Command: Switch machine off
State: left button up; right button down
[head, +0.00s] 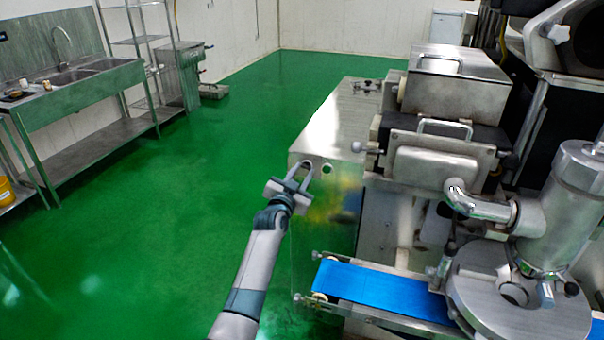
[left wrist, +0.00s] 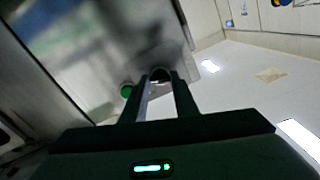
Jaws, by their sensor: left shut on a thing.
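The encrusting machine is a steel unit with a long steel cabinet (head: 330,125) on its left side. Two small round controls sit near the top of the cabinet's end face. The right one (head: 327,168) stands clear of the fingers. My left gripper (head: 302,170) is at the other one and its fingers partly hide it. In the left wrist view, the fingertips (left wrist: 161,80) are shut on a dark round knob (left wrist: 160,73). A green round button (left wrist: 126,91) sits just left of the fingers there. My right gripper is in neither view.
A blue conveyor belt (head: 380,291) juts out to the right of my left arm. A round steel hopper assembly (head: 520,300) stands at the lower right. A steel sink bench (head: 85,85) is at the far left. The green floor (head: 150,230) between is clear.

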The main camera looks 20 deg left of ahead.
pick_arm(q)
jog(key=n, duration=1.1)
jog(key=shift+d+n+p, duration=0.1)
jog(key=shift+n+p, duration=0.2)
jog(key=shift+p, duration=0.1)
jog(key=o, duration=1.1)
jog(key=shift+c, duration=0.2)
jog(key=shift+s, duration=0.1)
jog(key=s+b, duration=0.3)
jog(key=s, duration=1.4)
jog(key=shift+a+b, duration=0.3)
jog(key=shift+s, duration=0.15)
